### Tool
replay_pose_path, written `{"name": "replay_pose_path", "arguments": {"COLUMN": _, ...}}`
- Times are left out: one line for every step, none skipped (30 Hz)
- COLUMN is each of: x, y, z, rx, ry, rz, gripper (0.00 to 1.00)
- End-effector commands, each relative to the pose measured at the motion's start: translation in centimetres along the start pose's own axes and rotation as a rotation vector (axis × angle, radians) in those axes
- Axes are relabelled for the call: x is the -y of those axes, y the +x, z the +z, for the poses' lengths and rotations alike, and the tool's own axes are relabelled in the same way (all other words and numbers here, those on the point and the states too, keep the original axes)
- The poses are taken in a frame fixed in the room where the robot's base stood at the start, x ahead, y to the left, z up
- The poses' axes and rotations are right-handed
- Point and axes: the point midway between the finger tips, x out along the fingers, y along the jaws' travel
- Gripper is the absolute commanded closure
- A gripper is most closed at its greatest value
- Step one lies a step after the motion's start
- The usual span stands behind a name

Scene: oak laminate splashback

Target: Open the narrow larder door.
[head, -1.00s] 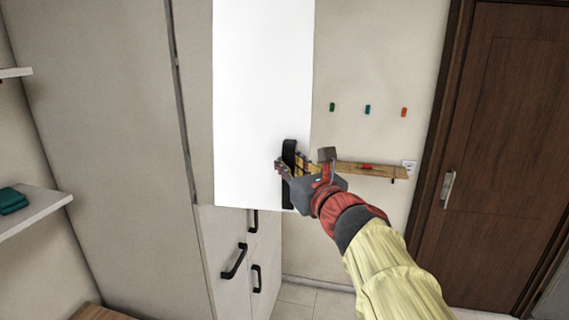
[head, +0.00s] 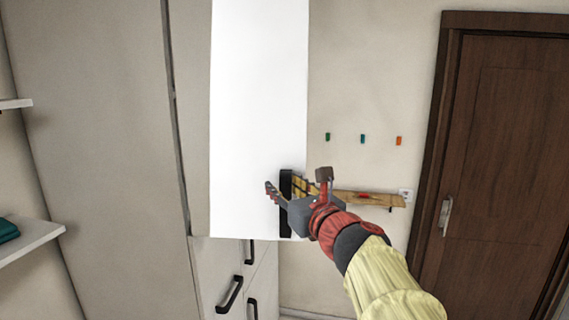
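The narrow larder door (head: 255,110) is a tall bright white panel in the middle of the head view. A black upright bar handle (head: 286,215) sits near its lower right edge. My gripper (head: 297,183) is at the upper part of this handle, coming from the right. Its fingers are spread, one left of the handle and one to the right, with a visible gap on the right. It looks open and not closed on the bar. The gripper hides part of the handle. I cannot tell whether the door stands ajar.
Lower cabinet fronts with black handles (head: 229,294) are below the door. A tall grey cabinet (head: 100,130) stands at left. A wooden wall shelf (head: 370,199) is behind my gripper, below small coloured pegs (head: 363,139). A brown door (head: 500,160) is at right.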

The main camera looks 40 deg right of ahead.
Motion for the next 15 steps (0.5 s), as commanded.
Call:
{"name": "replay_pose_path", "arguments": {"x": -0.3, "y": -0.4, "z": 3.1, "rx": 0.033, "ry": -0.014, "rz": 0.004, "gripper": 0.64}}
{"name": "replay_pose_path", "arguments": {"x": -0.3, "y": -0.5, "z": 3.8, "rx": 0.035, "ry": -0.014, "rz": 0.004, "gripper": 0.64}}
{"name": "replay_pose_path", "arguments": {"x": -0.4, "y": -0.5, "z": 4.8, "rx": 0.039, "ry": -0.015, "rz": 0.005, "gripper": 0.64}}
{"name": "replay_pose_path", "arguments": {"x": -0.4, "y": -0.6, "z": 5.4, "rx": 0.041, "ry": -0.015, "rz": 0.006, "gripper": 0.64}}
{"name": "replay_pose_path", "arguments": {"x": -0.4, "y": -0.7, "z": 6.0, "rx": 0.041, "ry": -0.015, "rz": 0.006, "gripper": 0.64}}
{"name": "replay_pose_path", "arguments": {"x": -0.5, "y": -0.7, "z": 6.7, "rx": 0.043, "ry": -0.016, "rz": 0.006, "gripper": 0.64}}
{"name": "replay_pose_path", "arguments": {"x": -0.5, "y": -0.8, "z": 7.2, "rx": 0.043, "ry": -0.015, "rz": 0.006, "gripper": 0.64}}
{"name": "replay_pose_path", "arguments": {"x": -0.5, "y": -0.8, "z": 7.6, "rx": 0.044, "ry": -0.014, "rz": 0.007, "gripper": 0.64}}
{"name": "replay_pose_path", "arguments": {"x": -0.5, "y": -0.8, "z": 8.1, "rx": 0.044, "ry": -0.015, "rz": 0.007, "gripper": 0.64}}
{"name": "replay_pose_path", "arguments": {"x": -0.6, "y": -0.9, "z": 8.4, "rx": 0.045, "ry": -0.013, "rz": 0.007, "gripper": 0.64}}
{"name": "replay_pose_path", "arguments": {"x": -0.6, "y": -0.9, "z": 8.7, "rx": 0.044, "ry": -0.014, "rz": 0.007, "gripper": 0.64}}
{"name": "replay_pose_path", "arguments": {"x": -0.6, "y": -0.9, "z": 9.0, "rx": 0.044, "ry": -0.012, "rz": 0.007, "gripper": 0.64}}
{"name": "replay_pose_path", "arguments": {"x": -0.5, "y": -0.9, "z": 9.1, "rx": 0.044, "ry": -0.013, "rz": 0.007, "gripper": 0.64}}
{"name": "replay_pose_path", "arguments": {"x": -0.5, "y": -0.9, "z": 9.3, "rx": 0.044, "ry": -0.013, "rz": 0.006, "gripper": 0.64}}
{"name": "replay_pose_path", "arguments": {"x": -0.5, "y": -0.9, "z": 9.4, "rx": 0.044, "ry": -0.012, "rz": 0.006, "gripper": 0.64}}
